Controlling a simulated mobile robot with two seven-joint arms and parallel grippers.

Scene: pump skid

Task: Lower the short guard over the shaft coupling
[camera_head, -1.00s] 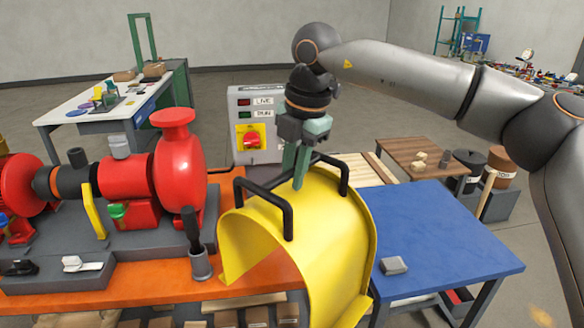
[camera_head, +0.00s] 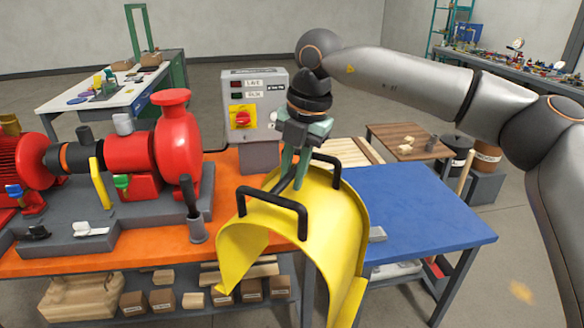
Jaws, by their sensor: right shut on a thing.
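The guard is a curved yellow sheet (camera_head: 318,225) with black bar handles, in the middle of the head view. My right gripper (camera_head: 290,178) is shut on it from above and holds it in front of the orange and blue tables. The shaft coupling (camera_head: 70,158), with black and orange rings, is at the left between the red motor (camera_head: 20,170) and the red pump (camera_head: 150,150). The guard is well to the right of the coupling, apart from it. My left gripper is not in view.
The pump stands on a grey base on the orange bench (camera_head: 120,248). A grey control box (camera_head: 255,108) with a red switch stands behind the guard. A black-handled lever (camera_head: 193,215) rises between pump and guard. The blue table (camera_head: 420,210) at right is mostly clear.

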